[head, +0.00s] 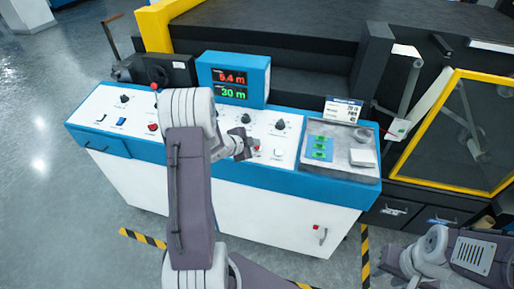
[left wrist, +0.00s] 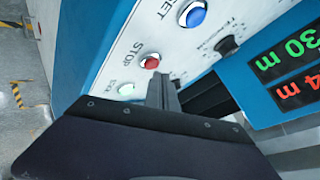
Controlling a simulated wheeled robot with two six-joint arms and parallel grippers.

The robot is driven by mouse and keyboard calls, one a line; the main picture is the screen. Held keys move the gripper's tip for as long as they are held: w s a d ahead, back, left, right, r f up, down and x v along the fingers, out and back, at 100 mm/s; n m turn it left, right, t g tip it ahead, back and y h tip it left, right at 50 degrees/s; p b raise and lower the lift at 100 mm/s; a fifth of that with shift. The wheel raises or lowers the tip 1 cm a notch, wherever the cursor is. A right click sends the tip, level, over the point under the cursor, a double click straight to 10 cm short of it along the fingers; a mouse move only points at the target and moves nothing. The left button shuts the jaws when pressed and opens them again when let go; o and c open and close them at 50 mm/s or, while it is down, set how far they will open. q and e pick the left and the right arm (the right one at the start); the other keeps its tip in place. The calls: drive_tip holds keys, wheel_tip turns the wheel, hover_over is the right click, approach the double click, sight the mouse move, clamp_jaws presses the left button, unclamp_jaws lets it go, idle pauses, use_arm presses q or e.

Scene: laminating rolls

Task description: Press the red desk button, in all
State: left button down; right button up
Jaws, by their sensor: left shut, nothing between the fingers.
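The red button (left wrist: 150,62), labelled STOP, is on the white sloping panel of the desk in the left wrist view, between a blue button (left wrist: 193,15) and a pale green-lit button (left wrist: 126,88). In the head view the red button (head: 257,149) shows just right of my left gripper (head: 246,150), partly hidden by it. My left gripper is shut and empty; its fingertips (left wrist: 164,80) are close beside the red button. I cannot tell whether they touch it. My right gripper is out of view; only part of my right arm shows at the lower right.
A blue display box (head: 233,78) with red and green digits stands behind the panel. A grey tray (head: 371,172) with green pieces is at the right, with a sign (head: 342,109) behind it. Another red control (head: 153,127) is further left. A yellow-framed guard (head: 463,130) stands right.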

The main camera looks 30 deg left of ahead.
use_arm(q)
drive_tip(key=shift+f+b, duration=0.35)
drive_tip(key=shift+f, duration=0.25)
idle(0.5)
drive_tip(key=shift+r, duration=0.1)
drive_tip(key=shift+r+p, duration=0.7)
drive_tip(key=r+p, duration=0.2)
drive_tip(key=s+r+p, duration=0.1)
drive_tip(key=r+p, duration=0.1)
drive_tip(key=r, duration=0.1)
drive_tip(key=shift+d, duration=0.1)
idle(0.5)
idle(0.3)
